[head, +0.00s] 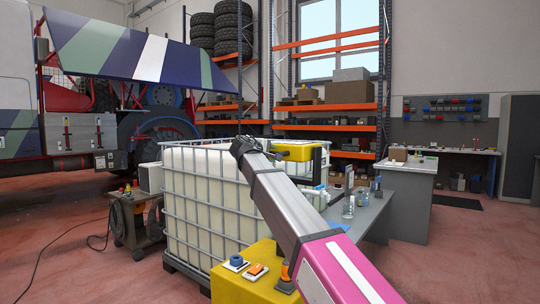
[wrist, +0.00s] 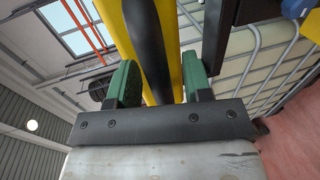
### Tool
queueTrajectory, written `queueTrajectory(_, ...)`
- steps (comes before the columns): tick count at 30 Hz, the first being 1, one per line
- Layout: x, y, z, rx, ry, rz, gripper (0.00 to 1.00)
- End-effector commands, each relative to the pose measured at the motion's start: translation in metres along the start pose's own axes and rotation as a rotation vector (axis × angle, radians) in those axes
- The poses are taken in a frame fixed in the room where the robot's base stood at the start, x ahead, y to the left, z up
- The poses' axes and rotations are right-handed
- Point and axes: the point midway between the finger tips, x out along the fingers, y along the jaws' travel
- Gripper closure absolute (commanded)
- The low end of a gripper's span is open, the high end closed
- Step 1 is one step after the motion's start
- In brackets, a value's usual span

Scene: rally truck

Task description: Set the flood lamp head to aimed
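A yellow lamp-like body (head: 298,151), which I take to be the flood lamp head, shows behind my arm on a black bracket (head: 312,180), above the grey bench. My gripper (head: 243,146) is at the arm's far end, small and dark in the head view. In the wrist view its two green fingers (wrist: 160,82) stand apart. Whether the bar touches a finger I cannot tell.
A caged white tank (head: 205,205) stands left of my arm. A grey bench (head: 375,205) with bottles is to the right. A yellow surface (head: 235,285) with small coloured controls is in front. A cart (head: 135,215) with cables stands left. Red floor is open at the far right.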

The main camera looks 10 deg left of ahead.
Motion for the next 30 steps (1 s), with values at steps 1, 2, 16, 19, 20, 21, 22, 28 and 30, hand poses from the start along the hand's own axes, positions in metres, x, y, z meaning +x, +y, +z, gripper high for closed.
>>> queueTrajectory(1,0.0,0.0,0.0,0.0,0.0,0.0,0.7)
queueTrajectory(2,0.0,0.0,0.0,0.0,0.0,0.0,0.8)
queueTrajectory(16,0.001,-0.008,0.001,-0.002,0.0,0.046,1.0)
queueTrajectory(19,0.003,-0.015,0.001,-0.003,0.0,0.095,1.0)
queueTrajectory(20,0.004,-0.017,0.001,-0.003,0.0,0.113,1.0)
queueTrajectory(21,0.005,-0.021,0.001,-0.004,-0.001,0.139,1.0)
queueTrajectory(22,0.006,-0.024,0.001,-0.004,0.0,0.161,1.0)
queueTrajectory(28,0.015,-0.043,0.001,-0.005,0.0,0.318,1.0)
queueTrajectory(30,0.018,-0.047,0.001,-0.003,-0.001,0.365,1.0)
